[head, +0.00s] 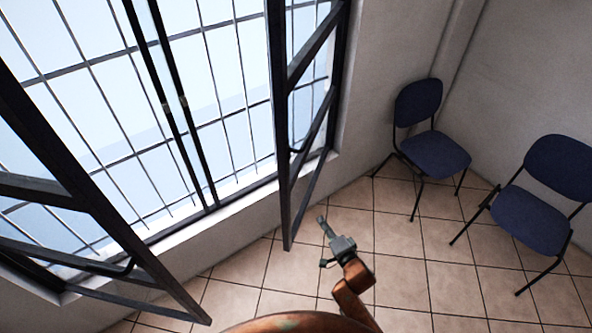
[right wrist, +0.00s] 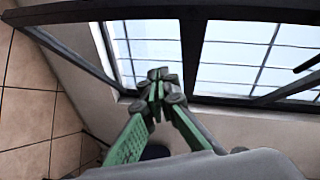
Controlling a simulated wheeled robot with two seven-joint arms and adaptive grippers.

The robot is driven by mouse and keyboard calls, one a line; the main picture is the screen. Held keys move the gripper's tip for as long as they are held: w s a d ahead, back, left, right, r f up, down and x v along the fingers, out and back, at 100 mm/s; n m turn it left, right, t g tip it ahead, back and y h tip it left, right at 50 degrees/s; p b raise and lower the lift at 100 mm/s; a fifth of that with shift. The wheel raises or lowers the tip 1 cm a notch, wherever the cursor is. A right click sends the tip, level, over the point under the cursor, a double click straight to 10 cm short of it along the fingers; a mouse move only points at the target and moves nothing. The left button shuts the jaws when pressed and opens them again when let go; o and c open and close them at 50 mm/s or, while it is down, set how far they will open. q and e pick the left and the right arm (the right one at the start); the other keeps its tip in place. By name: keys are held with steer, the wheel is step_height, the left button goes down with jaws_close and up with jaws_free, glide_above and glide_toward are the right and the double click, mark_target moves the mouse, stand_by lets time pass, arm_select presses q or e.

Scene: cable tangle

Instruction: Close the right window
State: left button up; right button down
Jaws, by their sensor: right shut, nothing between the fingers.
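The right window (head: 281,130) is a dark-framed sash that stands open, swung into the room from the right side of the window opening. A small dark handle (head: 296,150) shows on its near upright. My right gripper (head: 321,220) is low in the head view, just right of the sash's lower corner, with a visible gap in the picture. In the right wrist view its green fingers (right wrist: 158,84) meet at the tips, shut and empty. Dark window frame bars (right wrist: 150,12) show beyond the fingertips; I cannot tell the exact distance. My left gripper is not in view.
The left window (head: 130,250) also stands open into the room. A barred opening (head: 120,100) lies behind both sashes, above a pale sill (head: 240,204). Two blue chairs (head: 435,150) (head: 535,215) stand at the right. The tiled floor (head: 400,265) between is clear.

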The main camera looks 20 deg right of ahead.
step_height(320, 180, up, 15)
steer(key=a+m+t+y+p, duration=0.1)
steer(key=a+m+t, duration=0.1)
steer(key=w+a+p, duration=0.1)
steer(key=w+a, duration=0.4)
steer(key=w, duration=0.7)
steer(key=shift+w, duration=0.25)
